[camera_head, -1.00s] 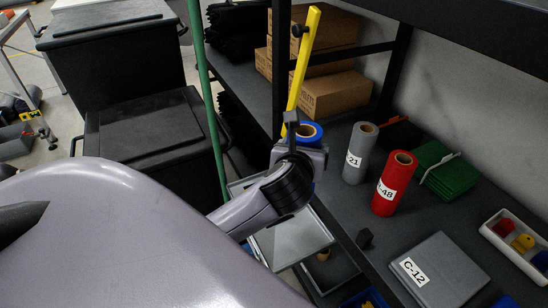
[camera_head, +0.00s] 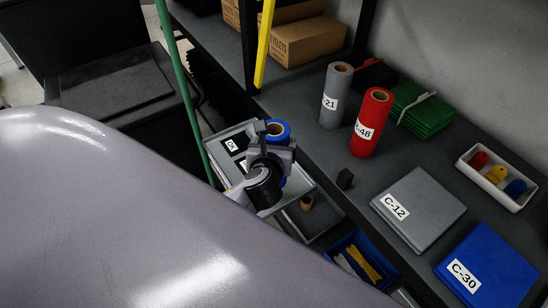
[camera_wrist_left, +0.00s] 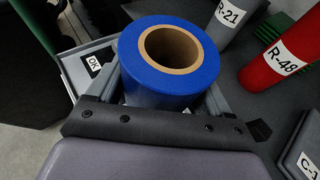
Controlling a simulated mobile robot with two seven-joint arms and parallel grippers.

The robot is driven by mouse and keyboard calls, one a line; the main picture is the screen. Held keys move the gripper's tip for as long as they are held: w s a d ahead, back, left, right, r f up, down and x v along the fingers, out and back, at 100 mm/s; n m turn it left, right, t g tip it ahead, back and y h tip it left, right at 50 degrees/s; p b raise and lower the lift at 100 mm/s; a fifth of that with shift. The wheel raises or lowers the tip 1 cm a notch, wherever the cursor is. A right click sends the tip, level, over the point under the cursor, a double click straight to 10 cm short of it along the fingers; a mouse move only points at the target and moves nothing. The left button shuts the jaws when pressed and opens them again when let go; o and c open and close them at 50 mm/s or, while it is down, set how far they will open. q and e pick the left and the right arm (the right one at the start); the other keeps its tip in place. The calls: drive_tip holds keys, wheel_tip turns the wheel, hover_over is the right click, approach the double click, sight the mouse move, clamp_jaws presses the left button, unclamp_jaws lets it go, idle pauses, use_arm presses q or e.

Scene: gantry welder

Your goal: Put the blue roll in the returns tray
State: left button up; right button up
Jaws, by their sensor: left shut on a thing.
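The blue roll (camera_head: 284,139) stands roughly upright in my left gripper (camera_head: 267,155), its brown core facing up. In the left wrist view the blue roll (camera_wrist_left: 151,90) sits between the fingers of my left gripper (camera_wrist_left: 165,95), which is shut on it. In the head view the roll is over the grey trays beside the shelf's front edge. One grey tray (camera_head: 297,190) lies beneath, with black items and a white "OK" label at its left part. No returns label is readable. My right gripper is not in view.
A grey roll (camera_head: 331,105) and red roll (camera_head: 368,135) stand on the dark shelf (camera_head: 345,215). Flat boxes C-12 (camera_head: 425,205) and C-30 (camera_head: 490,268) lie to the right. A blue bin (camera_head: 345,246) is below. A green post (camera_head: 176,80) and yellow bar (camera_head: 264,45) are near.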

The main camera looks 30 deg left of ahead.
use_arm(q)
drive_tip(key=shift+f+b, duration=0.6)
drive_tip(key=shift+f, duration=1.7)
drive_tip(key=o, duration=1.8)
drive_tip(key=shift+f, duration=0.1)
drive_tip(key=p+v, duration=0.1)
drive_tip(key=v, duration=1.1)
drive_tip(key=s+d+f+n+h, duration=0.1)
drive_tip(key=f+n, duration=0.3)
drive_tip(key=n, duration=0.5)
drive_tip(key=s+d+f+n+g+h, duration=0.1)
drive_tip(key=s+f+n+h, duration=0.2)
drive_tip(key=n, duration=0.7)
drive_tip(key=s+d+f+n+h, duration=0.1)
drive_tip(key=s+f+n+h, duration=0.3)
drive_tip(key=n, duration=0.5)
drive_tip(key=shift+s+d+f, duration=0.1)
drive_tip(key=shift+d+f, duration=0.3)
drive_tip(key=shift+g, duration=0.3)
